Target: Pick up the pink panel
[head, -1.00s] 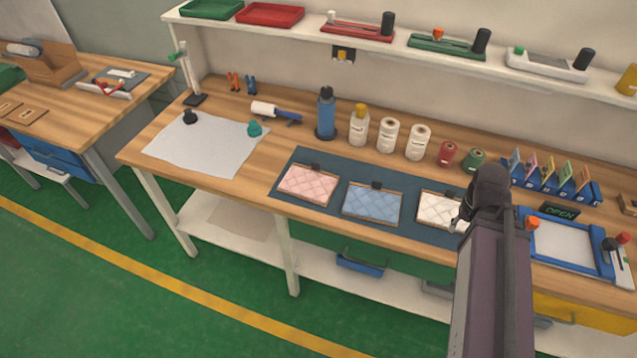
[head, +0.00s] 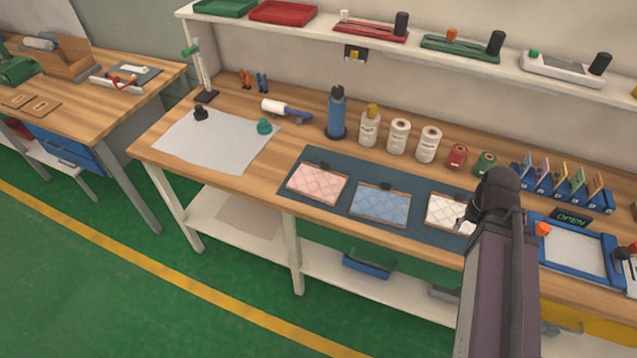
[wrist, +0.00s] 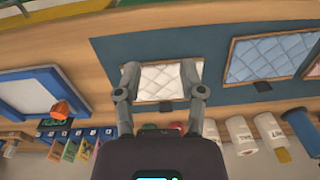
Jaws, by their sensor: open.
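The pink panel (head: 317,184), a quilted pad with a dark clip at its back edge, lies flat on the dark blue mat (head: 291,205), leftmost of three. A blue panel (head: 380,203) lies beside it and a white panel (head: 447,212) to the right, partly hidden by my arm. In the wrist view, my gripper (wrist: 160,78) is open, with its two fingers spread in front of the white panel (wrist: 158,82) and nothing held. The blue panel (wrist: 263,57) shows right of the fingers. Only a sliver of the pink panel (wrist: 314,66) shows at the right edge.
Behind the mat stand a blue bottle (head: 337,112), a yellow-capped bottle (head: 370,128), white rolls (head: 398,135) and red and green spools (head: 457,156). A blue frame (head: 541,250) lies at the right. A white sheet (head: 215,142) lies left. Bare wood fronts the mat.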

